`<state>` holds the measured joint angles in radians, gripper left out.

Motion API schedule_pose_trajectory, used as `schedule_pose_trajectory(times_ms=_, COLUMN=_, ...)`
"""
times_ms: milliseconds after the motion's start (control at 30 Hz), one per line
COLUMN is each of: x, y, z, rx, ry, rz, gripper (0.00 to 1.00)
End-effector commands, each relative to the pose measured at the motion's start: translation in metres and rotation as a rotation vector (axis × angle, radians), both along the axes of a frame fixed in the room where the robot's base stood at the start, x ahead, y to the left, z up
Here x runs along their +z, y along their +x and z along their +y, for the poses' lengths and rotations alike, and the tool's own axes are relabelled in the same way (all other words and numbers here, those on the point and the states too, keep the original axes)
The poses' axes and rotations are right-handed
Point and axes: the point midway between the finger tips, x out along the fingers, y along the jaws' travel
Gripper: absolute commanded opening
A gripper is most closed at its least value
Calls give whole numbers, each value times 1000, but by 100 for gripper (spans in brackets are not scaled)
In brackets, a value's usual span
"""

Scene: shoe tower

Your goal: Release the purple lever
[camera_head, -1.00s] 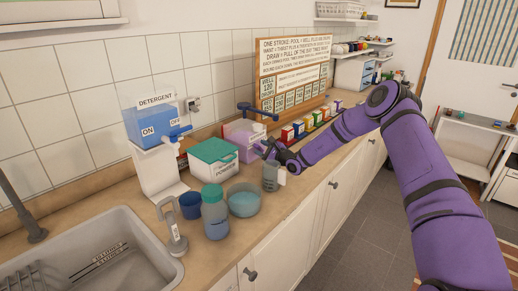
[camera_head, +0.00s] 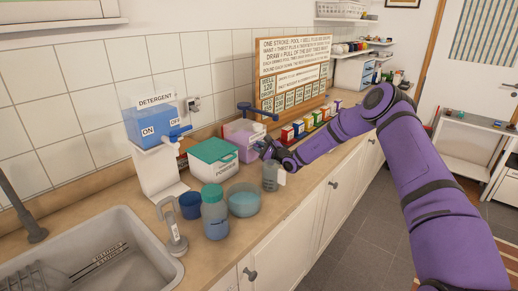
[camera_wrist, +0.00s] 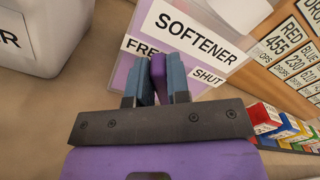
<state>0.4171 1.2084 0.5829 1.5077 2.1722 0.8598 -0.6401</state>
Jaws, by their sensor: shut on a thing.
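The softener dispenser (camera_head: 241,139) stands on the counter behind the white box with a green lid. Its front shows close up in the wrist view (camera_wrist: 150,40), with a SOFTENER label and smaller labels at each side of the lever, one reading SHUT. The purple lever (camera_wrist: 158,78) stands upright between my fingers. My gripper (camera_wrist: 155,78) is shut on it, and its blue-grey fingers press the lever from both sides. In the head view my gripper (camera_head: 264,146) is at the dispenser's front, and the lever is hard to make out there.
A grey measuring cup (camera_head: 271,178) stands just below my gripper. Coloured small boxes (camera_head: 300,128) line the counter to the right. A detergent dispenser (camera_head: 155,122), a teal-capped bottle (camera_head: 214,212) and a bowl (camera_head: 244,201) stand to the left.

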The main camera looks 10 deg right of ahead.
Motion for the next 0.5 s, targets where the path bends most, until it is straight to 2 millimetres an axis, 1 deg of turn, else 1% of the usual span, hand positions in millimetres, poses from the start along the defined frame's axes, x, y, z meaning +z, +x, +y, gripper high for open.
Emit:
schedule_pose_trajectory(times_ms=267, x=3, y=2, z=-4, rx=-1, ry=104, rz=76, gripper=0)
schedule_pose_trajectory(times_ms=500, x=6, y=7, z=-11, rx=-1, ry=273, rz=199, gripper=0)
